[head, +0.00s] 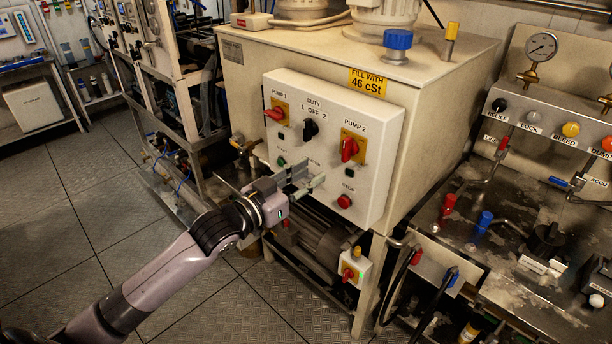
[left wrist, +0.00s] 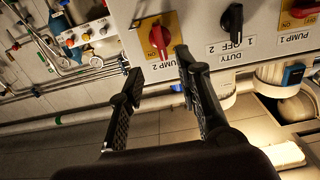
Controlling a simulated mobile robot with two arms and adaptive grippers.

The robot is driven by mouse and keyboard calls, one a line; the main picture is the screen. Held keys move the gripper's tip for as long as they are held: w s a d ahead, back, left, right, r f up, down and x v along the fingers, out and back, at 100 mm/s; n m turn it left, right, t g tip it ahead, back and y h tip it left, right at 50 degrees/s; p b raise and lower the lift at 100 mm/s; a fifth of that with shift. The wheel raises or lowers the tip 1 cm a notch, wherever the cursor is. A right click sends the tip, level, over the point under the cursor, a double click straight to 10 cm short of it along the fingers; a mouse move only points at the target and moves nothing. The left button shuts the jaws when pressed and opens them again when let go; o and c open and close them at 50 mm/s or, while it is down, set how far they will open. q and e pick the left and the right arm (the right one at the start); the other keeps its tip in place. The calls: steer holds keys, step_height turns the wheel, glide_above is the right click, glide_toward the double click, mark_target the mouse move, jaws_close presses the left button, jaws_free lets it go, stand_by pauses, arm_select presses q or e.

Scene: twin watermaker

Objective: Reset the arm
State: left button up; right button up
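My left arm comes in from the left in the head view. Its gripper (head: 308,175) is in front of the lower part of the white control panel (head: 300,90), between the green start button (head: 282,161) and the red stop button (head: 344,201). In the left wrist view the gripper (left wrist: 158,68) has its two fingers apart with nothing between them. The panel appears upside down there, with the red PUMP 2 switch (left wrist: 160,38) beyond the fingertips and the black DUTY knob (left wrist: 232,22) to the right. I cannot tell whether the fingers touch the panel. My right gripper is not in view.
The panel is on a cream tank cabinet (head: 445,95). A valve bench (head: 540,215) with coloured knobs and a gauge (head: 541,46) stands at right. A metal rack (head: 165,80) stands at left. Tiled floor (head: 80,220) is open at the lower left.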

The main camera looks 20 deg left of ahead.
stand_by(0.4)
arm_select(q)
steer(key=a+f+n+g+y, duration=0.15)
steer(key=a+f, duration=0.25)
steer(key=f, duration=0.8)
steer(key=a+f+n+g+y, duration=0.1)
steer(key=a+f+g+y, duration=0.15)
steer(key=f, duration=0.95)
steer(key=s+a+f+g+y, duration=0.1)
steer(key=s+f, duration=0.3)
steer(key=f, duration=0.5)
steer(key=s+a+f+g+y, duration=0.15)
steer(key=s+f, duration=0.25)
steer(key=f, duration=0.4)
steer(key=s+f+g, duration=0.3)
steer(key=s+f, duration=0.5)
steer(key=f, duration=0.2)
steer(key=s+d+f+g, duration=0.2)
steer(key=s+f, duration=0.3)
steer(key=s, duration=0.6)
steer(key=s+d+f+g, duration=0.2)
steer(key=s+d+f, duration=0.2)
steer(key=s, duration=0.7)
steer(key=s+d+f+g, duration=0.2)
steer(key=s+f, duration=0.5)
steer(key=s, duration=0.4)
steer(key=shift+s+d+f+m, duration=0.15)
steer(key=shift+d+f+m, duration=0.2)
steer(key=shift+d, duration=0.4)
steer(key=shift+g, duration=0.25)
